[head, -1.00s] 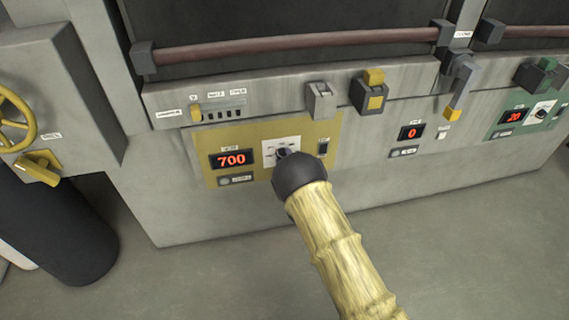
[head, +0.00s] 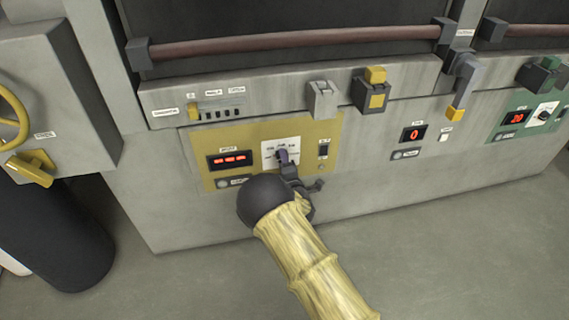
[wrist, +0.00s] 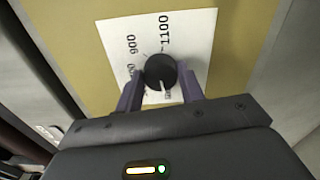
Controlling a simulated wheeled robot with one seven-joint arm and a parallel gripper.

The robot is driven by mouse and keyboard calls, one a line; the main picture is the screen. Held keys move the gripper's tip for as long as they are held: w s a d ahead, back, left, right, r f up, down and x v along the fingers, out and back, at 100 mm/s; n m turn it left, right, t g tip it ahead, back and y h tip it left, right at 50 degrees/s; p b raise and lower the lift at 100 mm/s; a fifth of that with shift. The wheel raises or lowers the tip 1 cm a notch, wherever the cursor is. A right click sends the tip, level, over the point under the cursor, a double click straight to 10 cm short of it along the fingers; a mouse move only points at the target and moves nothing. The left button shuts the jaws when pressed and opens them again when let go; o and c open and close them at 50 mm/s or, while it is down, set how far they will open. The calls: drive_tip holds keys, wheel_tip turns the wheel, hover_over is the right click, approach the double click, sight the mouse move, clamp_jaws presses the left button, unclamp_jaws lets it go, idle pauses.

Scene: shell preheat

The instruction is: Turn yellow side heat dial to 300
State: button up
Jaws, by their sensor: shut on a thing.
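The yellow-side panel (head: 215,138) has a red display (head: 230,160) showing dashes. The dark round heat dial (wrist: 160,68) sits on a white scale card (wrist: 190,30). My gripper (wrist: 160,84) is shut on the dial, one finger on each side of it. In the head view my gripper (head: 285,158) reaches the card from below. In the wrist view the dial's white mark points toward the bottom of the picture. The labels 900 and 1100 are readable above the dial; the lower labels are partly hidden or too small to read.
A small black switch (head: 323,150) is right of the dial. A yellow-and-grey latch (head: 372,92) and a grey block (head: 322,100) sit above. A second display (head: 414,134) reads 0, and a green panel (head: 510,120) is farther right. The floor in front is clear.

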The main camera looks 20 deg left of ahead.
drive_tip(key=shift+n, duration=0.4)
drive_tip(key=o, duration=1)
drive_tip(key=shift+s, duration=0.15)
drive_tip(key=p+v, duration=0.1)
drive_tip(key=v, duration=1.6)
drive_tip(key=shift+d, duration=0.2)
drive_tip(key=shift+f, duration=0.1)
